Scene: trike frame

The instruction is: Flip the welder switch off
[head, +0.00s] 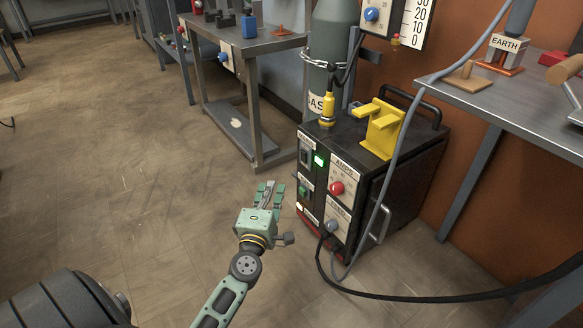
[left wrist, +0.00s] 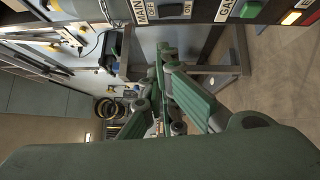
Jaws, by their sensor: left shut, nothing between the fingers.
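The welder (head: 386,180) is a black box on the floor with white labelled panels on its front. Its dark mains switch (head: 304,158) is at the upper left of the front, beside a lit green lamp (head: 319,161). In the left wrist view the black switch (left wrist: 171,10) shows at the top edge between OFF and ON labels, partly cut off; I cannot tell which side is pressed. My left gripper (head: 269,189) is shut and empty, left of the welder front and apart from it. Its fingers also show in the left wrist view (left wrist: 163,55). My right gripper is not in view.
A green gas button (head: 305,191) and red amps knob (head: 337,188) are near the switch. A yellow bracket (head: 382,127) and yellow torch part (head: 327,108) are on top. Cables run down the right front. A metal bench (head: 245,50) stands behind; floor at left is clear.

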